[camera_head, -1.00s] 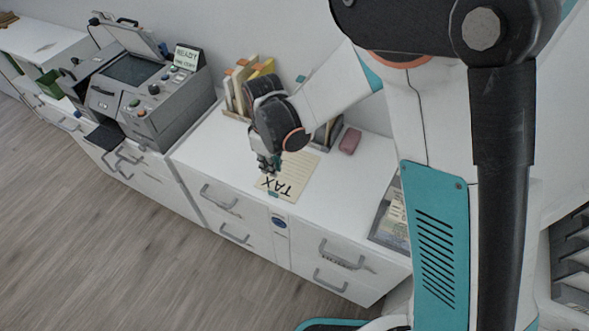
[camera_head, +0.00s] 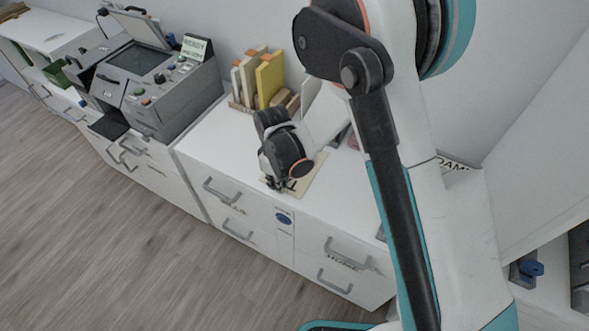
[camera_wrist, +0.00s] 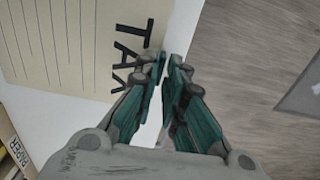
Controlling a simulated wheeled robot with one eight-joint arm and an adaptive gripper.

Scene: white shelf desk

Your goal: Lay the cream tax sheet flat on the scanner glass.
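The cream tax sheet (camera_head: 313,172) lies on the white desk top, largely hidden behind my arm in the head view. In the wrist view the lined sheet (camera_wrist: 60,45) shows its black "TAX" lettering near my fingers. My gripper (camera_wrist: 169,65) is at the sheet's lettered edge, fingertips close together with a narrow gap. I cannot tell whether they pinch the sheet's edge. My gripper also shows low over the desk's front edge in the head view (camera_head: 276,186). The grey scanner (camera_head: 165,100) stands to the left, lid (camera_head: 140,27) raised and dark glass (camera_head: 138,61) bare.
A "READY" sign (camera_head: 196,47) stands on the scanner. A rack with upright folders (camera_head: 269,80) is behind my gripper. White drawers with grey handles (camera_head: 220,190) front the desk. Desk top between scanner and gripper is clear. A green box (camera_head: 57,73) is at far left.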

